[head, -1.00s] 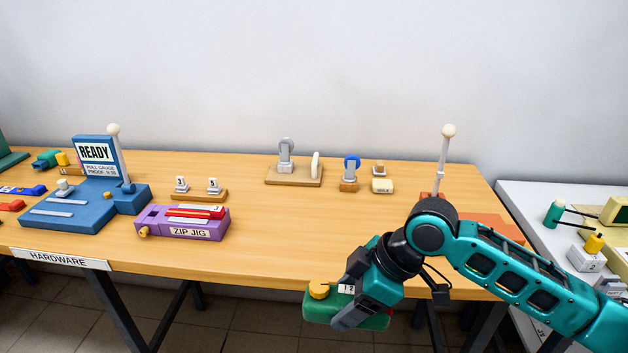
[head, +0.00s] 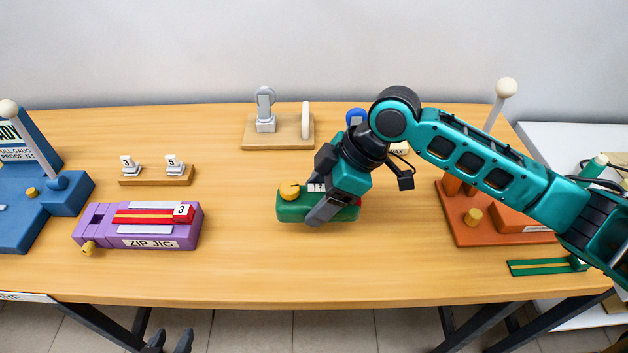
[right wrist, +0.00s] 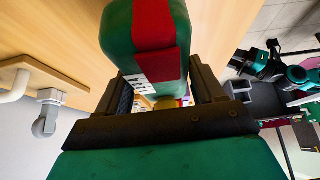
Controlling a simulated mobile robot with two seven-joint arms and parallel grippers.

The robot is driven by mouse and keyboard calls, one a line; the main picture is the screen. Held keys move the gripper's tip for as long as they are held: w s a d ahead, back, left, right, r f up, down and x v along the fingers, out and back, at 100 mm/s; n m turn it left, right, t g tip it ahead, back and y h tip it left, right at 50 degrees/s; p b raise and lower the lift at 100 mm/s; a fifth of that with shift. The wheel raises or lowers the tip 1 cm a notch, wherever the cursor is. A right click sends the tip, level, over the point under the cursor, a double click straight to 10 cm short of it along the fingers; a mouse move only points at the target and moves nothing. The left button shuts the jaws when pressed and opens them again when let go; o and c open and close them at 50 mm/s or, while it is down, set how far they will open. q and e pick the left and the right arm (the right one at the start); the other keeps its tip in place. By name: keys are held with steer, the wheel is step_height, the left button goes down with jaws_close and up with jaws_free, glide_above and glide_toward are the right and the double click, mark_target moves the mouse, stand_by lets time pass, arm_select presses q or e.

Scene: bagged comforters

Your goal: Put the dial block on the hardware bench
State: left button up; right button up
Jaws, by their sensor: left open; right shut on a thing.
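The dial block (head: 292,209) is a green block with a yellow dial, a white number window and a red end. It is over the middle of the wooden hardware bench (head: 250,270); I cannot tell whether it touches the top. My right gripper (head: 325,205) is shut on the block, its fingers across the middle and hiding part of it. The right wrist view shows the block's green and red body (right wrist: 150,40) between the fingers. My left gripper (head: 168,341) is open and empty, low at the bottom edge in front of the bench.
A purple zip jig (head: 140,242) lies left of the block, with a small numbered stand (head: 155,181) behind it. A blue gauge fixture (head: 65,195) is far left. A wooden stand (head: 275,143) is behind, an orange fixture (head: 460,230) right. Bench around the block's front is clear.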

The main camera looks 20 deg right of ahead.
steer(key=shift+s+f, duration=0.2)
steer(key=shift+f, duration=0.55)
steer(key=shift+f+b, duration=0.4)
steer(key=shift+f, duration=0.05)
steer(key=shift+f+b, duration=0.65)
steer(key=shift+b, duration=0.35)
arm_select(q)
steer(key=f, duration=0.3)
steer(key=shift+s, duration=0.35)
steer(key=shift+w+r, duration=0.15)
steer(key=shift+w, duration=0.15)
steer(key=shift+s+a, duration=0.1)
steer(key=shift+s, duration=0.05)
arm_select(e)
steer(key=shift+f, duration=0.45)
arm_select(q)
steer(key=shift+s, duration=0.1)
arm_select(e)
steer(key=o, duration=1.2)
steer(key=shift+c, duration=0.2)
steer(key=shift+o, duration=0.3)
